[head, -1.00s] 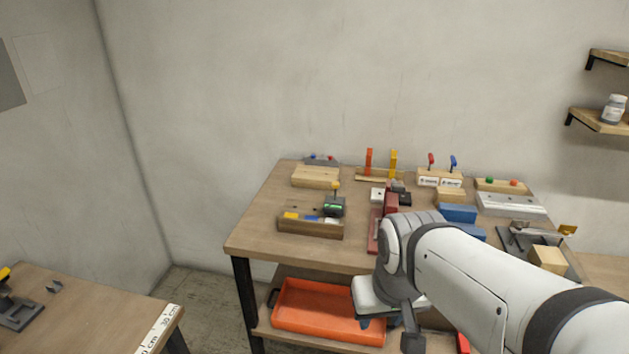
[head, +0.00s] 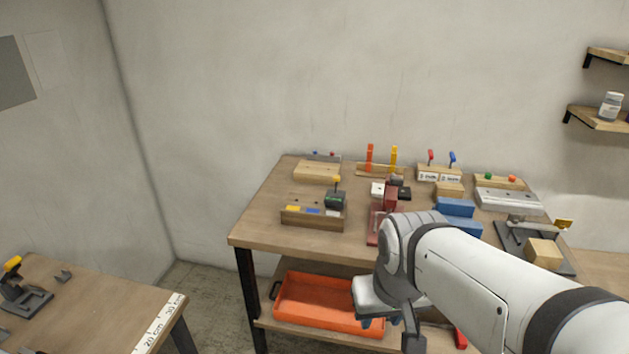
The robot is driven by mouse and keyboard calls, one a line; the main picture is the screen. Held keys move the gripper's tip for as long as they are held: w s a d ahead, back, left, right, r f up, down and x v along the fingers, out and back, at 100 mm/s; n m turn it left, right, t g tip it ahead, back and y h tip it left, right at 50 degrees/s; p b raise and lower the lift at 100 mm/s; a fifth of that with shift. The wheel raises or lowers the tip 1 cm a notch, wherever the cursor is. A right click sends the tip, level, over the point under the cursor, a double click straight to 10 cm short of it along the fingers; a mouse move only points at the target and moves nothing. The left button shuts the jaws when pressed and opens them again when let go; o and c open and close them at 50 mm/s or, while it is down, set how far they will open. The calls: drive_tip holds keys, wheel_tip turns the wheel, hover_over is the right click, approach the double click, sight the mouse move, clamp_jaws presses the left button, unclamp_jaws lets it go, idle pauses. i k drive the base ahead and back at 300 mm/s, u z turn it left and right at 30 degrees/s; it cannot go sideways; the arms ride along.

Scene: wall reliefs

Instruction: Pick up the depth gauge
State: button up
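A small dark gauge with a yellow top (head: 336,198), which looks like the depth gauge, stands upright at the right end of a wooden block (head: 312,219). The block has yellow, blue and white labels and sits near the left front of the workbench (head: 262,222). My gripper (head: 373,322) hangs in front of the bench, below the top and in front of the lower shelf, to the right of and lower than the gauge. It is apart from the gauge. Its fingertips are small and partly hidden by my arm, so I cannot tell whether it is open.
An orange tray (head: 284,314) lies on the lower shelf. A red vise-like tool (head: 388,205), blue blocks (head: 456,208) and a grey clamp fixture (head: 515,236) stand right of the gauge. A wooden block (head: 316,171) lies behind it. Another table (head: 95,305) stands at left.

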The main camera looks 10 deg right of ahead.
sight(332, 199)
drive_tip(key=k, duration=1.2)
drive_tip(key=u, duration=0.55)
drive_tip(key=i, duration=2.2)
drive_tip(key=z, duration=0.65)
